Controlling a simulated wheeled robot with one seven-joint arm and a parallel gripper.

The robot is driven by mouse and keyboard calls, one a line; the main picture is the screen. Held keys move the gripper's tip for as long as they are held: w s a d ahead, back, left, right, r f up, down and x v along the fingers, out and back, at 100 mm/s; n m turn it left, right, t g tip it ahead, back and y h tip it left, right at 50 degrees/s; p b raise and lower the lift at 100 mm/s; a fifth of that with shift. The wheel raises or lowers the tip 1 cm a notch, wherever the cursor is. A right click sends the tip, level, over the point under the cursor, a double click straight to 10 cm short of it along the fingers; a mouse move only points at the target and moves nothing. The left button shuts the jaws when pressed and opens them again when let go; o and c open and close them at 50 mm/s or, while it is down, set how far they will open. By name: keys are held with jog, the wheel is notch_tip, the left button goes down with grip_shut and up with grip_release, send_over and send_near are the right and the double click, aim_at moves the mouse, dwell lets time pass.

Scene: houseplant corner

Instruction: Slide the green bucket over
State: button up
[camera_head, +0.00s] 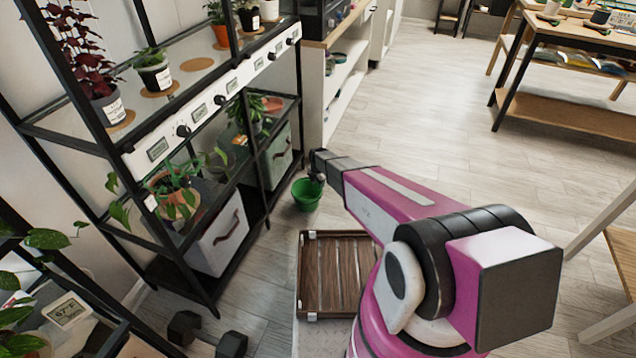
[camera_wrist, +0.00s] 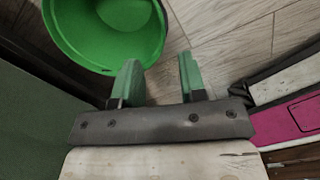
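The green bucket (camera_head: 306,194) stands upright on the floor beside the black shelf rack in the head view. In the wrist view the bucket (camera_wrist: 110,30) fills the upper left, with its open top and inside showing. My gripper (camera_wrist: 158,62) has two green fingers that stand apart with only floor between them. The left fingertip is close to the bucket's rim; I cannot tell whether it touches. In the head view my gripper (camera_head: 318,174) is small and dark, at the bucket's upper right side, and its fingers are hard to make out.
A slatted wooden tray (camera_head: 336,272) lies below the bucket in the head view. The black plant rack (camera_head: 262,210) holds pots and storage bins (camera_head: 222,238) at the left. A dumbbell (camera_head: 208,336) lies on the floor. Open floor (camera_head: 440,130) extends to the upper right.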

aim_at(318, 197)
notch_tip(318, 197, down, 10)
jog(key=shift+r, duration=0.1)
dwell(0.4)
grip_shut()
